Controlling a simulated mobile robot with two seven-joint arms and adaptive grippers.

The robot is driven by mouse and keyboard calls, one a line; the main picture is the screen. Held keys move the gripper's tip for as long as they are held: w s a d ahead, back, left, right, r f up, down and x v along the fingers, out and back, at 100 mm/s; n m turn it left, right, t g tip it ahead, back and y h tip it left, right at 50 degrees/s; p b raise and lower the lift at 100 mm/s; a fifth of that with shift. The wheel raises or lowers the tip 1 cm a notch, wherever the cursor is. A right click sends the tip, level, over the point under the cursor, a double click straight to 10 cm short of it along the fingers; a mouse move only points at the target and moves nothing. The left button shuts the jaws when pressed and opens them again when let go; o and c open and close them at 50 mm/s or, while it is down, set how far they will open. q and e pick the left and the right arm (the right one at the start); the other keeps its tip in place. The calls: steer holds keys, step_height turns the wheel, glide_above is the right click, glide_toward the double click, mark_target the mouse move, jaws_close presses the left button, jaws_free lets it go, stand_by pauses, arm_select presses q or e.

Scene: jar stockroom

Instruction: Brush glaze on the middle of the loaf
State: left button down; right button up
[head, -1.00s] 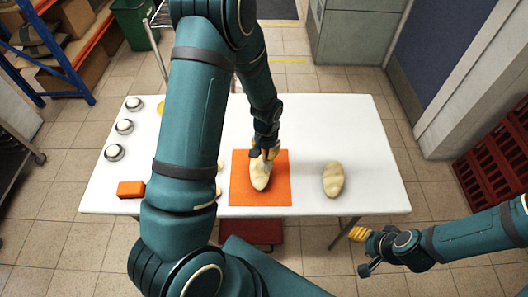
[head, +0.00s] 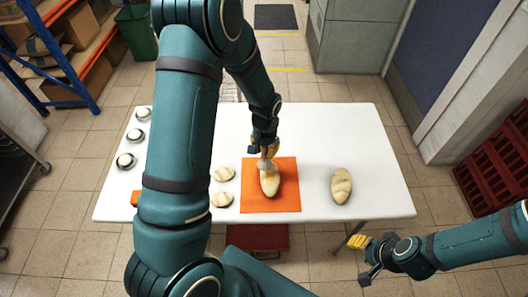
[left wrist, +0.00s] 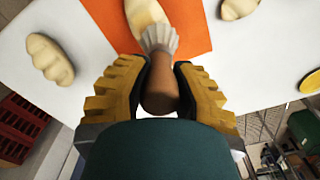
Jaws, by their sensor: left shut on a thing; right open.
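My left gripper (head: 264,149) is shut on a brush, with its brown handle (left wrist: 160,88) between the yellow fingers. The brush's pale bristles (left wrist: 159,39) point down at the far end of the loaf (head: 270,184) and overlap it in the left wrist view; I cannot tell whether they touch. The pale oblong loaf lies on an orange mat (head: 285,202), its long side running away from me. In the left wrist view only part of the loaf (left wrist: 146,12) shows. My right gripper (head: 363,256) is open and empty, off the table's front right edge.
A second loaf (head: 341,185) lies right of the mat on the white table (head: 385,160). Several round jars (head: 126,161) stand at the left edge.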

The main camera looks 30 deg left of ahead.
arm_select(q)
steer(key=shift+r+p, duration=0.8)
steer(key=shift+r, duration=0.7)
steer(key=shift+s+f, duration=0.1)
